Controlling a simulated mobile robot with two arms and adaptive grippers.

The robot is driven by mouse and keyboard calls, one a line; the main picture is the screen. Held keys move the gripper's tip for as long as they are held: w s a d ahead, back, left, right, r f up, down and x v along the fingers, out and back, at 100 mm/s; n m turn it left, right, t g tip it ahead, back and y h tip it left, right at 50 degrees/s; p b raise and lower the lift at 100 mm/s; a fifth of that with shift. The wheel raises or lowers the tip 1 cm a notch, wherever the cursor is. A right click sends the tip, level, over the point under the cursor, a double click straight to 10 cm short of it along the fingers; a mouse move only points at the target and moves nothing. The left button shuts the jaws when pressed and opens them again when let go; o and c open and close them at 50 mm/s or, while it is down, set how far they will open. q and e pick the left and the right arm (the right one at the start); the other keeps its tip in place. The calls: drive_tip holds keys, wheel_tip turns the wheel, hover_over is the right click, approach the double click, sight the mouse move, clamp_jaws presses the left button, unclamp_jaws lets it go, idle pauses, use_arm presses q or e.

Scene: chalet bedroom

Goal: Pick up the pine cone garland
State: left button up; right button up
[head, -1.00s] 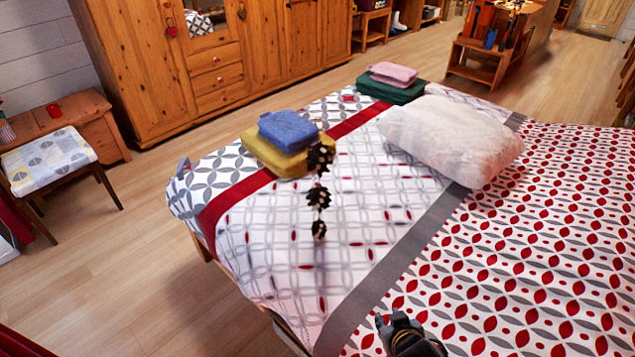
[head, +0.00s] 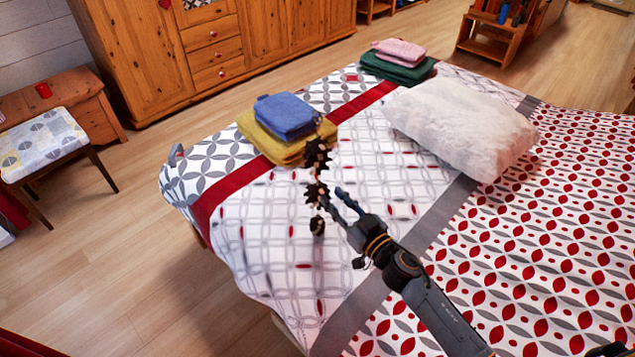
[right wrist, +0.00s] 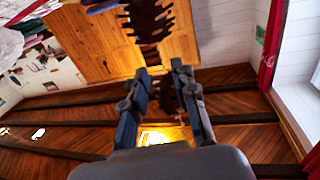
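The pine cone garland (head: 317,156) is a string of dark brown cones hanging upright in front of the bed in the head view. What it hangs from is not visible. My right gripper (head: 335,199) is open, its fingertips close beside the middle cone. In the right wrist view, the garland (right wrist: 150,22) runs down from the top edge, and a lower part shows between the spread fingers of the right gripper (right wrist: 161,72). I cannot tell whether they touch. My left gripper is not in view.
The bed (head: 265,235) fills the middle. It bears a blue towel (head: 286,116) on a yellow one (head: 262,143), a pillow (head: 460,125), and pink (head: 400,48) and green (head: 395,70) towels. A wooden wardrobe (head: 150,60) stands behind.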

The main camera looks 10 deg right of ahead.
sight(318, 182)
drive_tip(key=shift+x, duration=1.1)
drive_tip(key=x, duration=0.5)
drive_tip(key=shift+w+a, duration=0.1)
drive_tip(key=shift+w, duration=0.2)
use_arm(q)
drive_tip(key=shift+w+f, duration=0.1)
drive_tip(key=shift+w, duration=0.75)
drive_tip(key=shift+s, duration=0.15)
use_arm(e)
clamp_jaws()
